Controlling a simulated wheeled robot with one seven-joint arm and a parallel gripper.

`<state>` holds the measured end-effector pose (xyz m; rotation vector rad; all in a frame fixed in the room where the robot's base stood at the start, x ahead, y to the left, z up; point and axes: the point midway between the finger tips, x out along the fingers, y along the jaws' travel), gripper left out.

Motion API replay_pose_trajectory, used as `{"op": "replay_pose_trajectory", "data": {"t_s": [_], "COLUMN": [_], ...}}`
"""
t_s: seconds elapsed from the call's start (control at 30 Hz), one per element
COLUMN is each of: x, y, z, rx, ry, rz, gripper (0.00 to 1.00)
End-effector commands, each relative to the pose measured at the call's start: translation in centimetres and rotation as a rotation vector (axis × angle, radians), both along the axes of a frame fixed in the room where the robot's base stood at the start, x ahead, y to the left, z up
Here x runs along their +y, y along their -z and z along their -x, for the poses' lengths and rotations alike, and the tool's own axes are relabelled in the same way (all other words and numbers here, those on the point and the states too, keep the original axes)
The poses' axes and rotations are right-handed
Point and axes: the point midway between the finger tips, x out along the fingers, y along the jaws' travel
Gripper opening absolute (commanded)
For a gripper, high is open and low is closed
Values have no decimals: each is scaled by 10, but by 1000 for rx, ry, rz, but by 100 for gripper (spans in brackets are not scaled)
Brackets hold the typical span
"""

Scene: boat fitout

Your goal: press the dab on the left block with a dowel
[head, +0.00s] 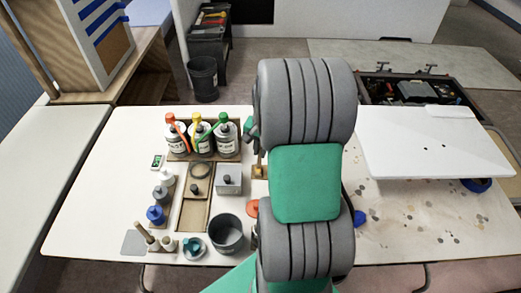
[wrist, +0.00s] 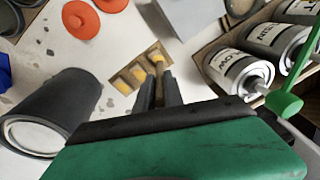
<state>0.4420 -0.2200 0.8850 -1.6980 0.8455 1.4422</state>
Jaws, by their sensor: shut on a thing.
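My gripper (wrist: 159,91) is shut on a slim tan dowel (wrist: 159,66) in the wrist view. A brown wooden strip (wrist: 122,101) carries three small yellowish blocks: one at its lower left end (wrist: 122,83), a middle one (wrist: 139,73) and one at its upper right end. The dowel's tip appears over the upper right block and partly hides it and any dab there. I cannot tell if the tip touches. In the head view my arm hides most of the strip; a piece of it (head: 259,173) shows left of the arm.
Three capped bottles (head: 201,142) stand in a tray behind left. A dark grey cup (head: 228,233) and small bottles are nearer.

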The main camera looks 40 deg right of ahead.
Motion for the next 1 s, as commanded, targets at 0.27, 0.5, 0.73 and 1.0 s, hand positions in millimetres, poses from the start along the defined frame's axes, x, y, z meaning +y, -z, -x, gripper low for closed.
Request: {"op": "replay_pose_trajectory", "data": {"t_s": [0.27, 0.5, 0.73, 1.0], "x": [1, 1, 0, 0], "y": [2, -8, -31, -56], "z": [1, 1, 1, 0], "rx": [3, 3, 1, 1], "ry": [0, 0, 0, 0], "rz": [-2, -2, 0, 0], "gripper": [0, 0, 0, 0]}}
